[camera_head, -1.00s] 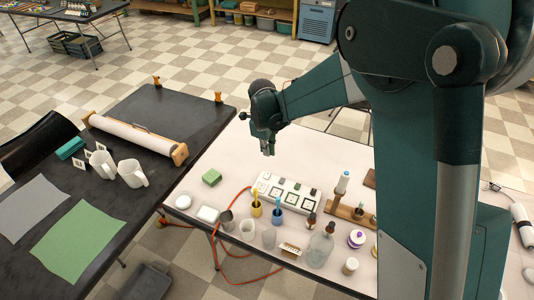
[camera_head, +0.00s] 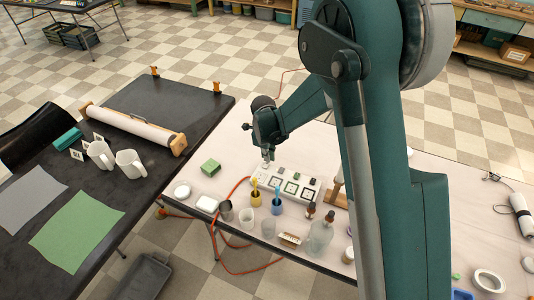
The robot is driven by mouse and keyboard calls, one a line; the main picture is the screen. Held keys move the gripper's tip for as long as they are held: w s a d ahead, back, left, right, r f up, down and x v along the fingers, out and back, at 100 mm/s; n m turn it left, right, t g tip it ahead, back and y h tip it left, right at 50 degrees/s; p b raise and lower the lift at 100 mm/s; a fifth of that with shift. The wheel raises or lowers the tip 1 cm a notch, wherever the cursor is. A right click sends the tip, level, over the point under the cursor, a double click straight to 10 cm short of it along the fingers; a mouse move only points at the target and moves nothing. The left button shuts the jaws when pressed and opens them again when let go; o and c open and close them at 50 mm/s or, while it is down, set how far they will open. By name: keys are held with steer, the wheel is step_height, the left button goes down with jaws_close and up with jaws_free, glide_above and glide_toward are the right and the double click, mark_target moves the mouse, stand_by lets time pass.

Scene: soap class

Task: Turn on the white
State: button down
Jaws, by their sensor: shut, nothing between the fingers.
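A white power strip (camera_head: 299,194) with several dark-framed square faces and small coloured pieces along its back edge lies on the pale table (camera_head: 412,188). An orange cord runs near its left end. My gripper (camera_head: 267,162) points down at the left end of the strip, its fingers shut and empty. The fingertips are at or just above the strip's back-left part and hide some of it. I cannot tell whether they touch. My arm covers the table to the right of the strip.
A green block (camera_head: 210,168) lies left of the strip. Yellow (camera_head: 255,200) and blue (camera_head: 277,206) cups, beakers and a glass bottle (camera_head: 320,236) stand close in front. The black table (camera_head: 150,92) with white mugs (camera_head: 130,163) is at left.

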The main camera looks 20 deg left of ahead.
steer(key=shift+f, duration=0.4)
steer(key=shift+w+f, duration=0.1)
steer(key=shift+f, duration=0.05)
steer(key=shift+w+f+b, duration=0.2)
steer(key=shift+f+b, duration=0.25)
steer(key=shift+b, duration=0.25)
steer(key=shift+r, duration=0.2)
steer(key=shift+s+r, duration=0.1)
steer(key=shift+s, duration=0.2)
steer(key=shift+s+r, duration=0.15)
steer(key=shift+s, duration=0.3)
steer(key=shift+r, duration=0.1)
step_height(320, 180, up, 14)
steer(key=w+p, duration=0.1)
steer(key=p, duration=0.1)
steer(key=shift+w, duration=0.3)
